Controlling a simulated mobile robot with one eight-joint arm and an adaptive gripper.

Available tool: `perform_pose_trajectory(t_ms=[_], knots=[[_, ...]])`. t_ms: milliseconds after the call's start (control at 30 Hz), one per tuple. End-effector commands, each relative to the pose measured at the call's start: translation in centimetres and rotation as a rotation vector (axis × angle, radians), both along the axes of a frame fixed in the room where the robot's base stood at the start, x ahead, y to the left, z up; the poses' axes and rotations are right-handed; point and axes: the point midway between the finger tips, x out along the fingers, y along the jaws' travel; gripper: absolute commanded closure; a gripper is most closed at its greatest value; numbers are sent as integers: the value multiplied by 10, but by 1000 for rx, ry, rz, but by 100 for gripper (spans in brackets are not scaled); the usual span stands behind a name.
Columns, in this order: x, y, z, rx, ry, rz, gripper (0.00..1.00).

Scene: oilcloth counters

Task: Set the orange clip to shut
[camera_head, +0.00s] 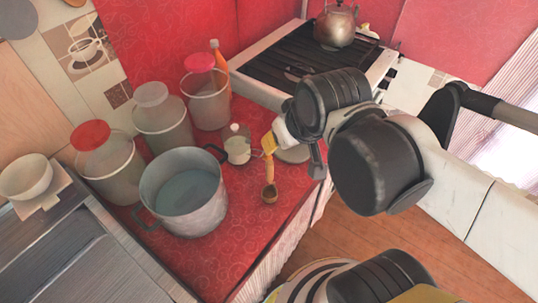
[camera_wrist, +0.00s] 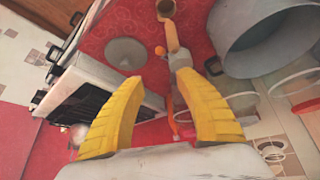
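My gripper (camera_wrist: 168,86) shows two yellow fingers spread wide apart with nothing clasped between them. I cannot make out the orange clip for certain. A small orange piece (camera_wrist: 160,51) shows beyond the fingertips in the wrist view, beside a pale upright thing, and may be the clip. Whether it is open or shut is too small to tell.
A large metal pot (camera_head: 186,190) stands left of my gripper. A wooden cup-like utensil (camera_head: 270,192) and a grey disc (camera_head: 293,154) are close by. A kettle (camera_head: 335,26) sits on the stove.

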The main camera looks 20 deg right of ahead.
Motion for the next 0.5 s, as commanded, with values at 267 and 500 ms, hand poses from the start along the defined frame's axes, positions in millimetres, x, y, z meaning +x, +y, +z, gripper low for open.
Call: perform_pose_trajectory(t_ms=[267,500], knots=[[46,1,2,-95,270,222,59],[71,1,-25,-127,464,402,59]])
